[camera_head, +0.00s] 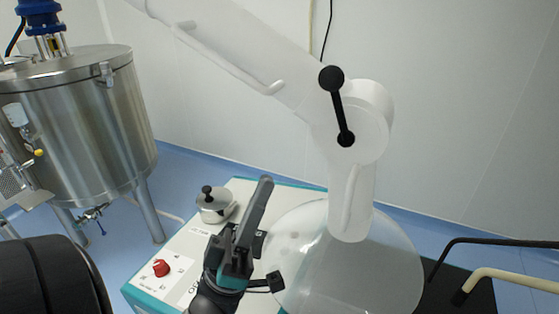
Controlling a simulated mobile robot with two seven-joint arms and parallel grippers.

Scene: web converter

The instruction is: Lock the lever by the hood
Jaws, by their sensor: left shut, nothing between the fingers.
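The lever (339,108) is a black bar with a round knob at its upper end. It sits on the round joint of a white jointed extraction arm, and it stands nearly upright, leaning slightly left. The hood (375,268) is a translucent dome at the lower end of that arm, below the lever. My left gripper (263,185) points upward, shut and empty, in front of the hood's left edge in the picture. It is below and left of the lever and apart from it. My right gripper is out of view.
A white and teal machine (185,262) with a red knob (161,268) and a small metal pot (215,204) stands behind my left gripper. A large steel tank (85,125) is at the left. Bent black and beige tubes (505,275) are at lower right.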

